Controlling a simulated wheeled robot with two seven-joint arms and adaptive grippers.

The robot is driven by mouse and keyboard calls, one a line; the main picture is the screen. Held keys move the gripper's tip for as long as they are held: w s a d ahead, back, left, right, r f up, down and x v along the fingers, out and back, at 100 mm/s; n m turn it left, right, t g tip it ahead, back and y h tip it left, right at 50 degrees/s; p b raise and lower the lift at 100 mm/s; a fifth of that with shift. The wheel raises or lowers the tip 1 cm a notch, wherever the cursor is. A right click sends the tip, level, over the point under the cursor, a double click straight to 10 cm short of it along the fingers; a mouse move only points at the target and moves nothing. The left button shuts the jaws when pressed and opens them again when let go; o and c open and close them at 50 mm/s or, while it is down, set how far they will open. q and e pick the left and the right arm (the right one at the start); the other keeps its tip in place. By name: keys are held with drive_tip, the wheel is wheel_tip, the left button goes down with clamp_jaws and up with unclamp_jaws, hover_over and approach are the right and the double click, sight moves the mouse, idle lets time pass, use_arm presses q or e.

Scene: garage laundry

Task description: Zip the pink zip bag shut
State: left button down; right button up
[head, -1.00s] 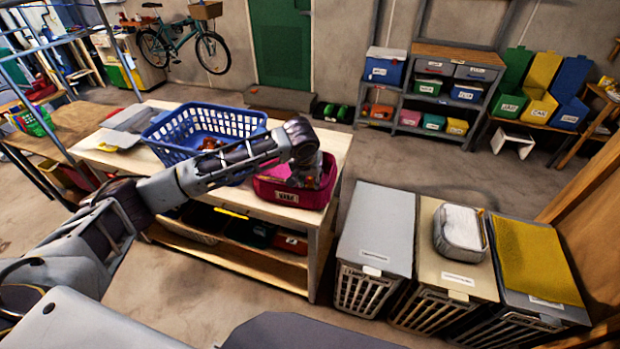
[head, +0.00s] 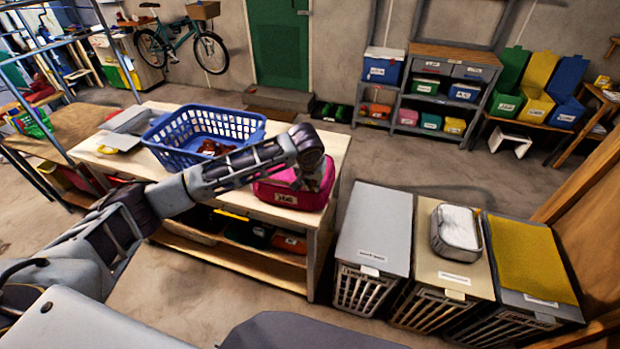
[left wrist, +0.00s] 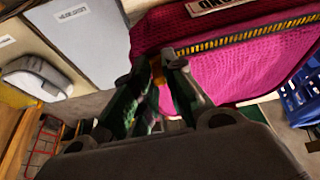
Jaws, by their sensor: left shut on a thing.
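The pink zip bag (head: 288,194) with a white label stands at the right end of the wooden workbench. My left gripper (head: 318,182) is at the bag's right end, partly hidden by my arm. In the left wrist view the pink bag (left wrist: 225,50) fills the upper right, with a line of yellow zip teeth along its edge. There my left gripper (left wrist: 160,72) is shut on the small orange-yellow zip pull (left wrist: 158,68), at the end of the visible teeth. The fingers largely cover the pull. My right gripper is not in view.
A blue laundry basket (head: 178,156) stands behind and left of the bag on the workbench (head: 250,207). Lidded hampers (head: 375,225) stand on the floor to the right, with a grey container (head: 456,232) on one. Floor between bench and hampers is clear.

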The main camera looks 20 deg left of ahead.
use_arm(q)
drive_tip(key=shift+d, duration=0.3)
drive_tip(key=c, duration=1.4)
unclamp_jaws()
drive_tip(key=shift+c, duration=0.2)
drive_tip(key=v, duration=1.2)
